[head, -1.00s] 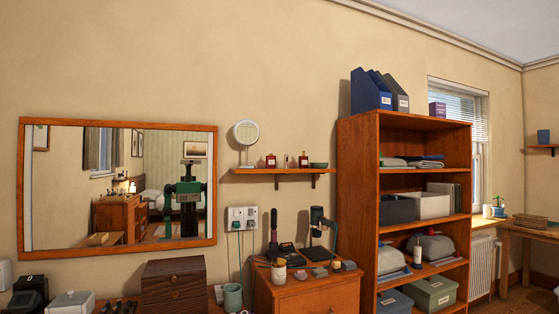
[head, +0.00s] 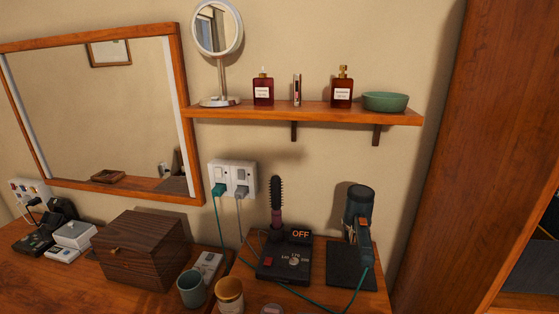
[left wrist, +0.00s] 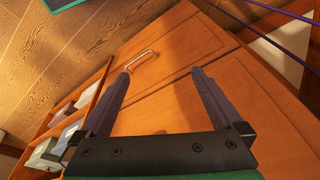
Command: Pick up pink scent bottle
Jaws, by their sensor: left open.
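Two dark red-pink scent bottles with white labels stand upright on a wooden wall shelf (head: 210,112) in the head view. One bottle (head: 263,91) is left of centre with a small pale top. The other bottle (head: 342,92) is to the right with a gold cap. I cannot tell which is the pink one. My left gripper (left wrist: 162,78) is open and empty in the left wrist view. It faces wooden furniture fronts with a metal handle (left wrist: 141,61), away from the bottles. Neither gripper shows in the head view.
A round mirror (head: 217,28), a slim tube (head: 297,90) and a green bowl (head: 385,101) share the shelf. Below are a hot brush (head: 276,205), a hair dryer (head: 359,210), cords and a dark wooden box (head: 141,250). A tall bookcase (head: 430,160) stands to the right.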

